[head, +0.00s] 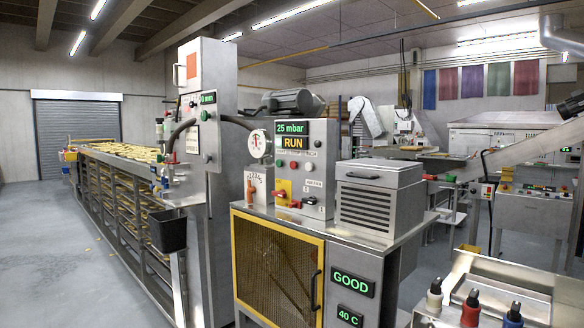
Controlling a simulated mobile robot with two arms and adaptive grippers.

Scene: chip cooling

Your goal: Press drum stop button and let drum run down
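No drum is clearly recognisable, and no button carries a label I can read as drum stop. The near control panel (290,145) shows 25 mbar and RUN, with small coloured buttons below the display, including a red one (293,165). A yellow plate with a red handle (283,188) sits lower on it. At the far right, a steel machine (535,205) carries a yellow box (488,190), small coloured buttons and a green display; its details are too small to read. Neither of my grippers is in view.
A yellow-framed mesh guard (278,275) and a cabinet reading GOOD (352,284) and 40 C stand in front. A long rack conveyor with chips (120,152) runs back left. A steel tray with bottles (490,290) is near right. The left floor (60,260) is open.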

